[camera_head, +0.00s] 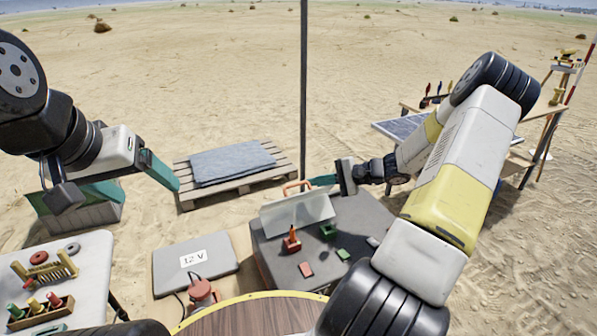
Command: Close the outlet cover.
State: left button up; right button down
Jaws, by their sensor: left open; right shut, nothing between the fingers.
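A pale, flat panel (297,214), which looks like the outlet cover, stands tilted up on top of a dark grey box (345,212). An orange handle (297,185) shows just behind its top edge. My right gripper (322,180) is shut and empty, with its teal fingertips just above and behind the panel's upper right edge. I cannot tell whether they touch it. My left gripper (130,183) is open and empty at the left, well away from the box. Any outlet behind the panel is hidden.
An orange plug-like piece (291,241), a green piece (328,231) and small flat tiles lie on the box. A grey 12 V case (195,264) is left of it. A pallet (236,189) and a dark pole (304,90) stand behind. A white table (90,262) is at lower left.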

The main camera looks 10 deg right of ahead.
jog(key=s+d+f+n+t+y, duration=0.2)
jog(key=s+n+t+y, duration=0.2)
jog(key=s, duration=0.8)
jog(key=shift+d+n+y, duration=0.15)
jog(key=shift+n+y, duration=0.95)
jog(key=shift+n, duration=0.7)
jog(key=shift+s+f, duration=0.1)
jog(key=v, duration=0.6)
jog(key=shift+s+d, duration=0.15)
jog(key=shift+d, duration=0.2)
jog(key=s+d, duration=0.1)
jog(key=d, duration=0.2)
jog(key=s+d, duration=0.4)
jog(key=d, duration=0.1)
jog(key=shift+s+d, duration=0.25)
jog(key=shift+d, duration=0.1)
